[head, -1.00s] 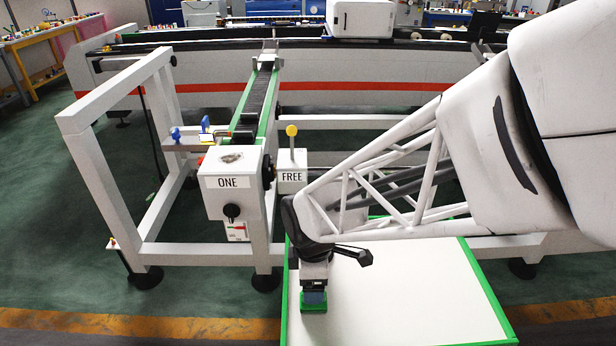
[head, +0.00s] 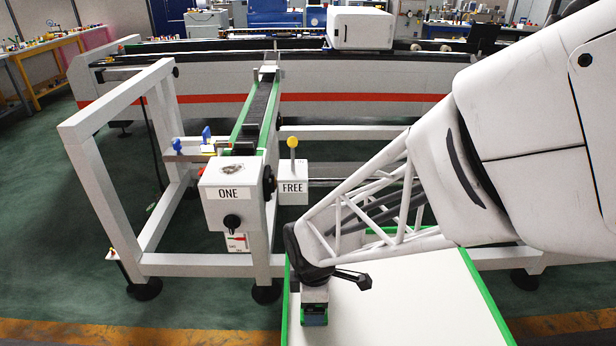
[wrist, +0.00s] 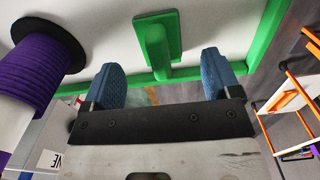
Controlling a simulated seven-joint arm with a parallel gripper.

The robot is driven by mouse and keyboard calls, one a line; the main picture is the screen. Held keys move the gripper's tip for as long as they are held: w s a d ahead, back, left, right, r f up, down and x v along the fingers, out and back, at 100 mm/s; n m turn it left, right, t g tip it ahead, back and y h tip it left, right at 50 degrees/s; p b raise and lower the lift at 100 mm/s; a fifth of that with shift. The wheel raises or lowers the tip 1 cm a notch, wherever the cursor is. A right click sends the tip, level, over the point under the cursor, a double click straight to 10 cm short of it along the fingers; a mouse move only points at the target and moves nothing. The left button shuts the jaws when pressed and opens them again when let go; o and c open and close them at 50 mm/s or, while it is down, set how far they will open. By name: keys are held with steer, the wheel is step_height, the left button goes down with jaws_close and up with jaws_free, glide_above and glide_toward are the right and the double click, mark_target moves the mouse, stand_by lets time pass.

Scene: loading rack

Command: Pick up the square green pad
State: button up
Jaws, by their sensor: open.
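The square green pad (wrist: 158,36) lies on the white table top, with a rounded green handle (wrist: 157,52) rising from it. In the wrist view, the handle points toward the space between my gripper's two blue fingers. My gripper (wrist: 163,82) is open, with one finger to each side of the handle and no visible grip on it. In the head view, my gripper (head: 314,314) points down at the left part of the green-edged table (head: 400,310). There the pad is mostly hidden by my gripper.
A purple spool with a black flange (wrist: 40,55) stands close to my left finger in the wrist view. The head view shows a box marked ONE (head: 230,197) and a box marked FREE (head: 292,185) behind the table. The table's right part is clear.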

steer(key=shift+f, duration=2.15)
steer(key=c, duration=1)
steer(key=shift+r, duration=0.1)
steer(key=shift+c, duration=0.2)
step_height(320, 180, up, 18)
